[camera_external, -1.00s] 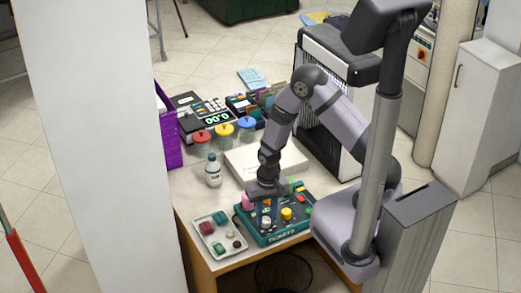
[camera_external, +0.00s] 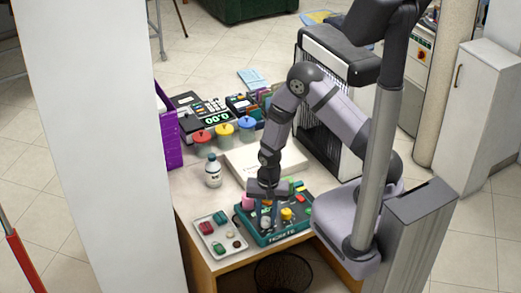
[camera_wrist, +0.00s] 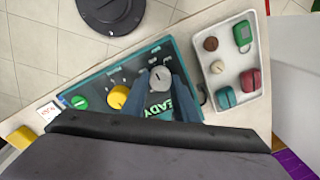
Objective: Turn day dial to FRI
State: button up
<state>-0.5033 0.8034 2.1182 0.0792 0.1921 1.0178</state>
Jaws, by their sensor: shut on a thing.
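The teal control panel (camera_external: 270,238) sits at the front of the table; it also shows in the wrist view (camera_wrist: 78,92). My gripper (camera_wrist: 163,82) points down over it and is shut on a round grey dial (camera_wrist: 160,76). The fingers stand on both sides of the dial. In the external view my gripper (camera_external: 267,215) hides most of this dial. A yellow knob (camera_wrist: 118,97) is beside it and also shows in the external view (camera_external: 286,213). The small markings around the dial are too blurred to read, so I cannot tell its day setting.
A light tray (camera_external: 218,248) with several small items lies left of the panel. A white bottle (camera_external: 213,171), a flat white box (camera_external: 240,168) and lidded jars (camera_external: 224,133) stand behind. A dark wire basket (camera_external: 283,270) is below the table front.

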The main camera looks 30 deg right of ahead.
aim_at(267, 219)
jog(key=shift+w, duration=0.1)
jog(key=o, duration=1.1)
jog(key=shift+c, duration=0.2)
jog(key=shift+r, duration=0.1)
jog(key=shift+d+r+b, duration=0.1)
jog(key=shift+r+b, duration=0.85)
jog(key=shift+r, duration=2.65)
